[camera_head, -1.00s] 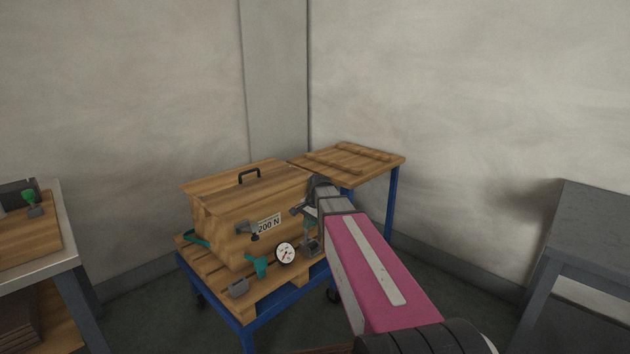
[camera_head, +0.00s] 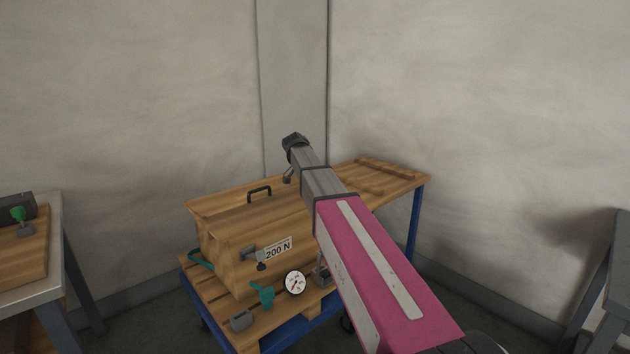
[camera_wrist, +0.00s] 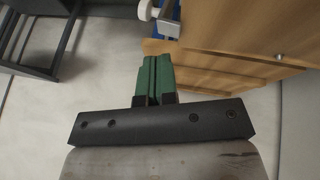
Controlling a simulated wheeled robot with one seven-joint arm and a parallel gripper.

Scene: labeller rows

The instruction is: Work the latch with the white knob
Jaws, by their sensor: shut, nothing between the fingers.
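My gripper shows in the wrist view with its two green fingers (camera_wrist: 156,66) shut together and empty. In the head view my arm reaches up past the right end of a wooden box (camera_head: 225,245), and its dark end stands above the lid level. In the wrist view a white rounded piece (camera_wrist: 149,10) on a grey metal part shows at the top edge, partly cut off, apart from the fingertips. It may be the white knob. In the head view no white knob is clear; my arm hides the box's right end.
The box has a black handle (camera_head: 259,194) and a "200 N" label (camera_head: 278,248). A wooden-topped table (camera_head: 395,177) stands behind right. Another bench (camera_head: 50,275) stands left.

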